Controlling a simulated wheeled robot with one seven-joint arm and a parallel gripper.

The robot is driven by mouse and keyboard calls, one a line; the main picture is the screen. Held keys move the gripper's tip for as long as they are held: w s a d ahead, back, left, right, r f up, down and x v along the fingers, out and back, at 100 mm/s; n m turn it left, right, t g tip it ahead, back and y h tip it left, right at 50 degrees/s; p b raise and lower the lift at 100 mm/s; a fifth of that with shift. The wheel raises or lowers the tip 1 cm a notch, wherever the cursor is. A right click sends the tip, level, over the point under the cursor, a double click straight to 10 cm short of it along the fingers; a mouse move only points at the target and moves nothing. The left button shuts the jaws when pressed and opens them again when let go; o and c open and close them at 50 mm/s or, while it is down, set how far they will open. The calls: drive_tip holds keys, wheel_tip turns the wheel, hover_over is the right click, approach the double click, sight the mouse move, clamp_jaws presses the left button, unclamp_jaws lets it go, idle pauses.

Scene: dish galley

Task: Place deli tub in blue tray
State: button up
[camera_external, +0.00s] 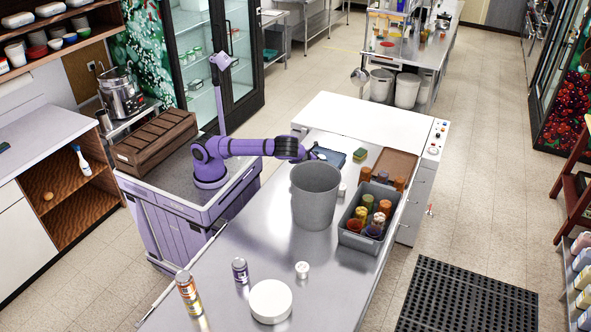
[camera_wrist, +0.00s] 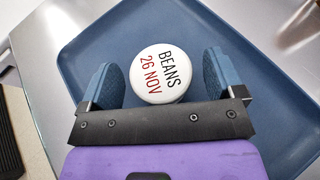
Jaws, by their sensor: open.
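The deli tub (camera_wrist: 160,74), seen from above, has a round white lid reading "BEANS 26 NOV". In the wrist view it stands over the blue tray (camera_wrist: 110,38), apparently resting in it. My gripper (camera_wrist: 162,78) is open, its two blue fingers on either side of the tub with a gap at each side. In the external view my gripper (camera_external: 312,153) is low over the blue tray (camera_external: 334,159) at the far end of the steel counter. The tub is small and hard to make out there.
A tall grey bin (camera_external: 315,200) stands just in front of the blue tray. A grey crate (camera_external: 353,241) of jars and a brown tray (camera_external: 393,163) are at right. A green-yellow sponge (camera_external: 360,154) lies nearby. Cans and a white round container (camera_external: 270,301) stand at the near end.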

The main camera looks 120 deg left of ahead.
drive_tip(key=v, duration=1.1)
drive_tip(key=w+d+r+n+g+h, duration=0.1)
drive_tip(key=d+r+n+h, duration=0.3)
drive_tip(key=d+r+n, duration=0.6)
drive_tip(key=w+d+r+n+g+h, duration=0.1)
drive_tip(key=d+r+n+h, duration=0.6)
drive_tip(key=d, duration=0.5)
drive_tip(key=s+d+r+n, duration=0.4)
drive_tip(key=s+d+r, duration=0.3)
drive_tip(key=s, duration=0.3)
drive_tip(key=s+d+r+n, duration=0.3)
drive_tip(key=s+d+r, duration=0.4)
drive_tip(key=s+r, duration=0.3)
drive_tip(key=shift+d+n, duration=0.4)
